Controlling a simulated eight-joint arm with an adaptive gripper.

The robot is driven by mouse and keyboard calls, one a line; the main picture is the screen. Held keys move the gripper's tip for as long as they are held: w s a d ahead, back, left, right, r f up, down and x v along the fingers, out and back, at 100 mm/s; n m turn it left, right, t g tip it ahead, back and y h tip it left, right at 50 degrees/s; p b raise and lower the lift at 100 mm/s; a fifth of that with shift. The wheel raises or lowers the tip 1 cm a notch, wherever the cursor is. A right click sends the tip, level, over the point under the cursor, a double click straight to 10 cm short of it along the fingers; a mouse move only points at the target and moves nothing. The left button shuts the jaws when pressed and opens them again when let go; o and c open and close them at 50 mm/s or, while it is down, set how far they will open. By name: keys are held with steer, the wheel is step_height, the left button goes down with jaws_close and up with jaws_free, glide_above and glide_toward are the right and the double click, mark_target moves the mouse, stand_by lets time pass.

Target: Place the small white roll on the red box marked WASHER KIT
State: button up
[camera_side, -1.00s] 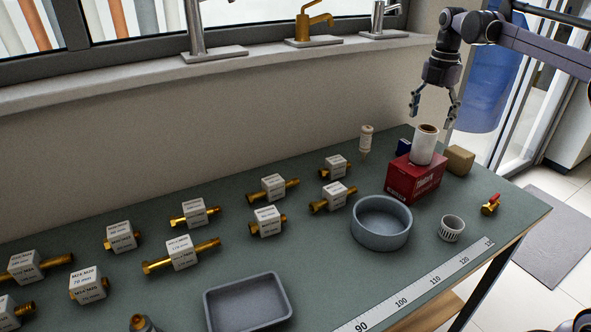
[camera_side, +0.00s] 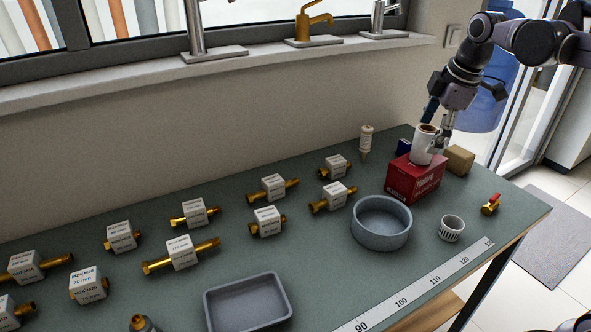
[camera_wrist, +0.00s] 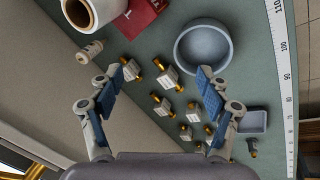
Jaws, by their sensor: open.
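A white roll (camera_side: 422,147) with a brown core stands upright on top of the red box (camera_side: 414,184). In the wrist view the roll (camera_wrist: 92,10) is cut by the top edge at upper left, with the red box (camera_wrist: 142,17) beside it. My gripper (camera_side: 434,130) is open, with its fingers close behind and to the right of the roll in the side view; whether they touch it cannot be told. In the wrist view nothing lies between the fingertips (camera_wrist: 162,78). The lettering on the box is not clearly readable.
A round grey-blue bowl (camera_side: 381,238) sits in front of the box. A white slotted cup (camera_side: 452,228) is at right. Labelled brass fittings fill the left.

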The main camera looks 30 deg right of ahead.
steer(key=s+a+f+m+t, duration=0.3)
steer(key=s+a+f+m, duration=0.4)
steer(key=s+f+m, duration=0.3)
steer(key=shift+s+a+f+m+t+y, duration=0.3)
steer(key=shift+s+a+f+m+t, duration=0.15)
steer(key=shift+s, duration=0.65)
steer(key=shift+o, duration=0.3)
